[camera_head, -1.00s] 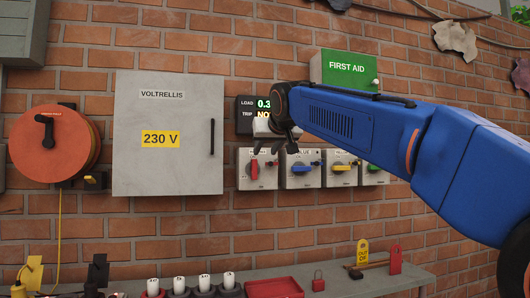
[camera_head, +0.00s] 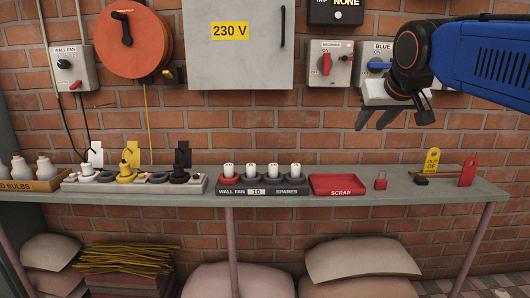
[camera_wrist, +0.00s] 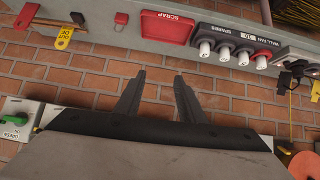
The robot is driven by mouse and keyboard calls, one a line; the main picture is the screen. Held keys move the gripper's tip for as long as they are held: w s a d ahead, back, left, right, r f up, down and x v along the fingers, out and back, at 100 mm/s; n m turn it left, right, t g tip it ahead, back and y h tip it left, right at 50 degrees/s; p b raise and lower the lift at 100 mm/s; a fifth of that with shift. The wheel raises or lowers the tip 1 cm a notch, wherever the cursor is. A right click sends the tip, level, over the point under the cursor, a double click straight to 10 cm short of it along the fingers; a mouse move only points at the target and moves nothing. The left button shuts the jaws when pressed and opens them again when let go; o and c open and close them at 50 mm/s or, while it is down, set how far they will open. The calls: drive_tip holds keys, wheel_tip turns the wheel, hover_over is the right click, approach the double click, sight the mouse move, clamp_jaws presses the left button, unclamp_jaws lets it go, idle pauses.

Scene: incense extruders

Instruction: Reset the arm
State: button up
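My blue arm comes in from the right in the head view, with my gripper (camera_head: 376,119) hanging over the shelf, in front of the brick wall. In the wrist view the two dark fingers of my gripper (camera_wrist: 152,97) stand apart with only brick wall between them, so it is open and empty. It touches nothing that I can see. The shelf (camera_head: 330,208) below bears a red scrap tray (camera_head: 337,193), which also shows in the wrist view (camera_wrist: 168,29).
Above the shelf are a grey 230 V cabinet (camera_head: 239,62), a cable reel (camera_head: 137,43) and a red-handled switch (camera_head: 326,64). On the shelf are a fuse rack (camera_head: 262,191), a plug strip (camera_head: 120,187), a small padlock (camera_head: 380,181) and a yellow tag (camera_head: 431,162).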

drive_tip(key=s+d+f+g, duration=0.1)
drive_tip(key=s+f+g, duration=0.1)
drive_tip(key=s+f, duration=1.1)
drive_tip(key=s+d+f+g, duration=0.1)
drive_tip(key=s+f+g, duration=0.2)
drive_tip(key=s+f, duration=1)
wheel_tip(320, 180, down, 6)
drive_tip(key=shift+d+f, duration=0.15)
drive_tip(key=shift+f, duration=0.1)
